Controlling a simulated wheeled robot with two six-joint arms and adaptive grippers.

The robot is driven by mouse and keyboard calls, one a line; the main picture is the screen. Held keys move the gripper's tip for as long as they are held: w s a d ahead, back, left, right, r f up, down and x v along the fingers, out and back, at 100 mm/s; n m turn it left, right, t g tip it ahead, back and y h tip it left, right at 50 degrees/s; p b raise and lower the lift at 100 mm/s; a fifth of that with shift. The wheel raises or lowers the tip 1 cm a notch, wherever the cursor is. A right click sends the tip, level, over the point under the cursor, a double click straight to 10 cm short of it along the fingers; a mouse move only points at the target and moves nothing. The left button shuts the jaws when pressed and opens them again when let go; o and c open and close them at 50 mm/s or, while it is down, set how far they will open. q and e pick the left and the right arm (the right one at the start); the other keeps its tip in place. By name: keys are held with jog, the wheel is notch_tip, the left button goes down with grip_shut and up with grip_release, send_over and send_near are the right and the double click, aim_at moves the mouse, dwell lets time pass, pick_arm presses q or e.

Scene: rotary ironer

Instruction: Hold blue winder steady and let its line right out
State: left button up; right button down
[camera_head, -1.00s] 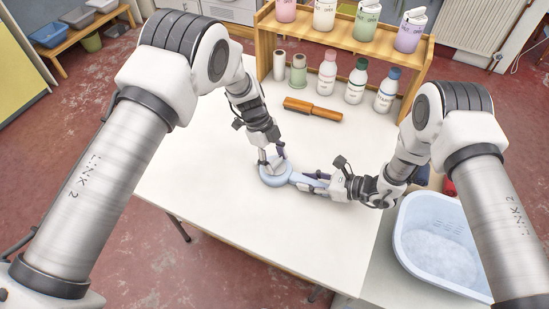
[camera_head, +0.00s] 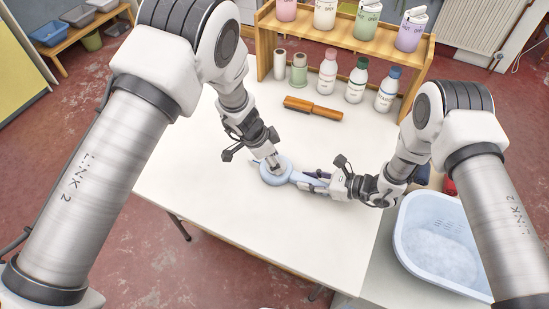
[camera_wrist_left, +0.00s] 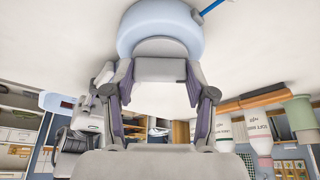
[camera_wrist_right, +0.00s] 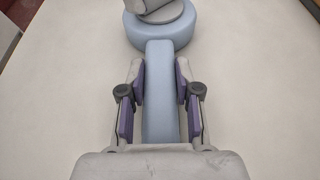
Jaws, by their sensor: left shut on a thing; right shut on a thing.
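The blue winder (camera_head: 276,181) lies on the white table, a round pale blue body with a straight handle towards the right. My right gripper (camera_head: 312,181) is shut on the handle (camera_wrist_right: 160,105), which runs between its fingers in the right wrist view. A grey hub (camera_wrist_right: 160,14) sits on top of the round body. My left gripper (camera_head: 274,165) comes down over the hub, shut on a grey crank part (camera_wrist_left: 160,70). A short stretch of blue line (camera_wrist_left: 211,7) leaves the winder's rim in the left wrist view. Its far end is out of sight.
An orange-brown brush-like tool (camera_head: 313,108) lies behind the winder. A wooden shelf (camera_head: 345,38) with bottles and rolls stands at the back. A pale blue basin (camera_head: 405,225) is at the right. The table's front and left are clear.

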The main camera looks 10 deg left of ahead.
pick_arm(q)
jog(key=shift+s+n+t+y, duration=0.1)
jog(key=shift+n+t+y, duration=0.35)
jog(key=shift+n, duration=1.15)
jog(key=shift+h, duration=0.25)
jog(key=o, duration=1.2)
jog(key=shift+c, duration=0.2)
jog(key=v, duration=1.2)
jog(key=shift+s, duration=0.15)
jog(key=shift+d, duration=0.1)
jog(key=shift+c, duration=0.3)
